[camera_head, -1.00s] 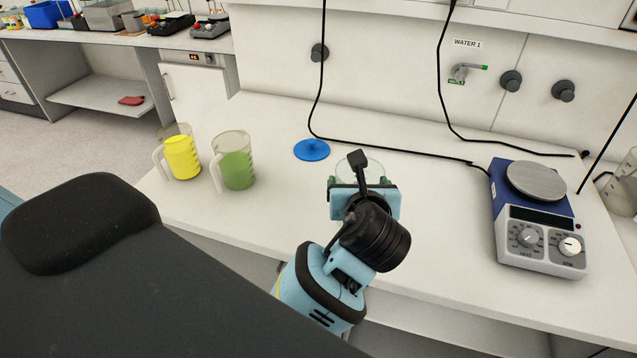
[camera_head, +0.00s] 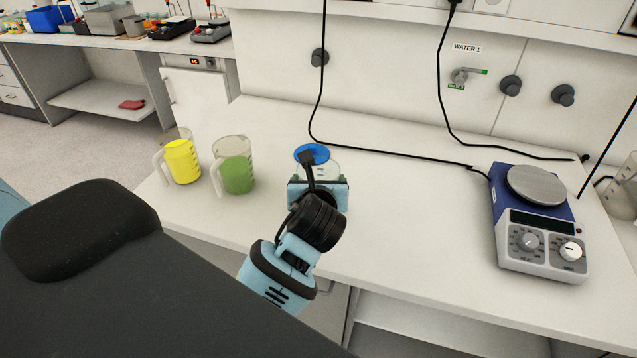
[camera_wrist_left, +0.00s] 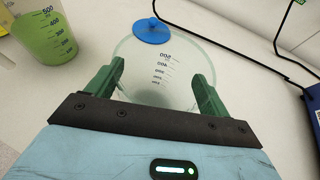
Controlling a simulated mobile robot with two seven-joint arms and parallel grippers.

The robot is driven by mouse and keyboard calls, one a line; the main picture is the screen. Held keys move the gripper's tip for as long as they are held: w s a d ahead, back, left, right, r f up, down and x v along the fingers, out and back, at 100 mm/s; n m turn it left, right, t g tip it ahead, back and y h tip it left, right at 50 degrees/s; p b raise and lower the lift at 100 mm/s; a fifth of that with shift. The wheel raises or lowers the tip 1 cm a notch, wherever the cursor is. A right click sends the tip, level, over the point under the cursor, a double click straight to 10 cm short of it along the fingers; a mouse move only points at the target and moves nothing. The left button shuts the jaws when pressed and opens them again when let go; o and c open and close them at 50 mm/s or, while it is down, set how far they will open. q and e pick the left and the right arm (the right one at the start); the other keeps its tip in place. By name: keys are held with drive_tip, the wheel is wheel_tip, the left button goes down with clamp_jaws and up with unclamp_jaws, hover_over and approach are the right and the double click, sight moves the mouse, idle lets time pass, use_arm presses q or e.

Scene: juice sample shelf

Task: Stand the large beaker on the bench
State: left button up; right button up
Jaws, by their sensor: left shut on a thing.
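The large beaker is clear glass with printed graduation marks up to 500. In the left wrist view the beaker (camera_wrist_left: 160,90) is between the two green fingers of my left gripper (camera_wrist_left: 157,84), which is shut on it; no liquid shows inside. In the head view my left gripper (camera_head: 318,183) hides most of the beaker, and only a bit of clear rim shows behind it. The white bench (camera_head: 415,215) lies below. I cannot tell whether the beaker's base touches the bench. My right gripper is not in view.
A blue disc (camera_head: 312,153) lies just behind the beaker. A jug of green liquid (camera_head: 237,174) and a jug of yellow liquid (camera_head: 182,160) stand to the left. A hotplate (camera_head: 537,222) stands at the right. The bench between gripper and hotplate is clear, apart from a black cable behind.

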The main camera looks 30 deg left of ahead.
use_arm(q)
drive_tip(key=shift+f, duration=0.2)
drive_tip(key=shift+f, duration=0.1)
drive_tip(key=o, duration=1)
drive_tip(key=v, duration=1.2)
drive_tip(key=shift+s, duration=0.1)
